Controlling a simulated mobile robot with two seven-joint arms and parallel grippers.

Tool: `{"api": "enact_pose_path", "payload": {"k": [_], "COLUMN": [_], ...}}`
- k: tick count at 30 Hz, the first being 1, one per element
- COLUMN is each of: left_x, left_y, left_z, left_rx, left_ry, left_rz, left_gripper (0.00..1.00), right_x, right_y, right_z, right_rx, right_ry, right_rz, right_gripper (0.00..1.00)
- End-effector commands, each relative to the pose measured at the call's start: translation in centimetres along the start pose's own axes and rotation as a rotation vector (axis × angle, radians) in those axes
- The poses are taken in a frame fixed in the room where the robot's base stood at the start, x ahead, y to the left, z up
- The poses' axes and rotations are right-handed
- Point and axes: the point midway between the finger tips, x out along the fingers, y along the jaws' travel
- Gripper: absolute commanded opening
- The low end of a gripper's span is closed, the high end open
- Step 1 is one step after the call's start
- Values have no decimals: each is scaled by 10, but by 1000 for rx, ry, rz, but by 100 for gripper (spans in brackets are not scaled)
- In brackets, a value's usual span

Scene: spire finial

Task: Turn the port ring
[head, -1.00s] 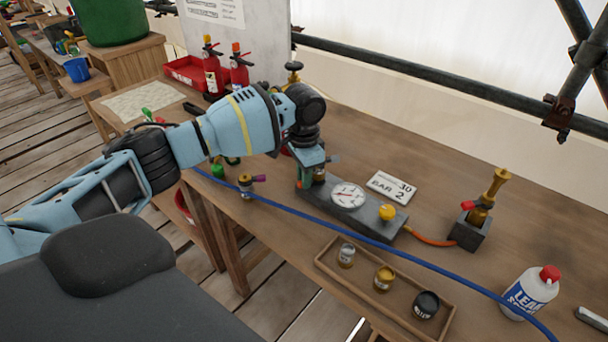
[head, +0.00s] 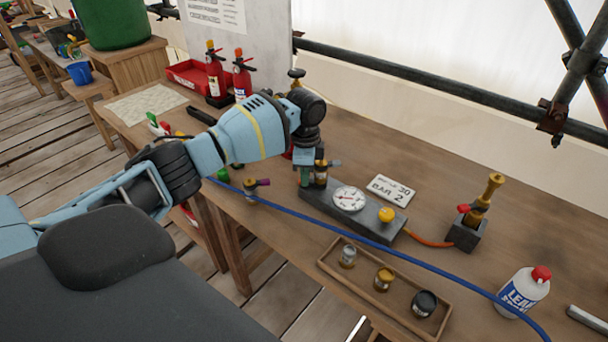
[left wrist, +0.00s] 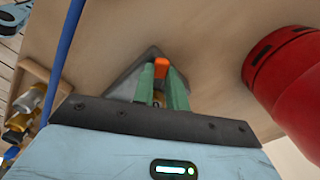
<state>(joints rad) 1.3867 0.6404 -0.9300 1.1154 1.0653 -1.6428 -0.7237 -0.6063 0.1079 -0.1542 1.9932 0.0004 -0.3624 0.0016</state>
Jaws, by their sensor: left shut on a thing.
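My left gripper (head: 306,177) points down at the left end of a dark grey gauge block (head: 372,226) on the bench. In the left wrist view its two green fingers (left wrist: 162,90) are shut on a small part with an orange top (left wrist: 161,68), over a grey wedge-shaped base (left wrist: 124,84). I take this part to be the port ring, but the fingers hide most of it. A brass fitting (head: 321,178) with a small lever stands beside the fingers. The block carries a white dial gauge (head: 349,199) and a yellow knob (head: 386,214). My right gripper is not in view.
A blue hose (head: 350,228) runs along the bench front. A tray (head: 323,262) holds several small pots. Red extinguishers (head: 241,80) stand behind my arm. A "BAR" card (head: 391,190), a brass valve (head: 480,208) and a white bottle (head: 523,292) are to the right.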

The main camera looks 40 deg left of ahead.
Motion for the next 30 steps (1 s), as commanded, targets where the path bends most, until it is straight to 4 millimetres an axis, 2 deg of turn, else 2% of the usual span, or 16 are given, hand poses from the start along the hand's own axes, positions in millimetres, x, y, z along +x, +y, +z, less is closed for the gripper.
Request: {"api": "enact_pose_path", "payload": {"k": [18,30], "left_x": [2,1], "left_y": [-20,-26], "left_z": [-7,-10], "left_rx": [547,728], "left_ry": [2,1], "left_rz": [2,1], "left_gripper": [0,0], "right_x": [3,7], "right_y": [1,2], "right_z": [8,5], "right_rx": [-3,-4], "right_ry": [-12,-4], "right_rz": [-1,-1], "right_gripper": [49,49]}}
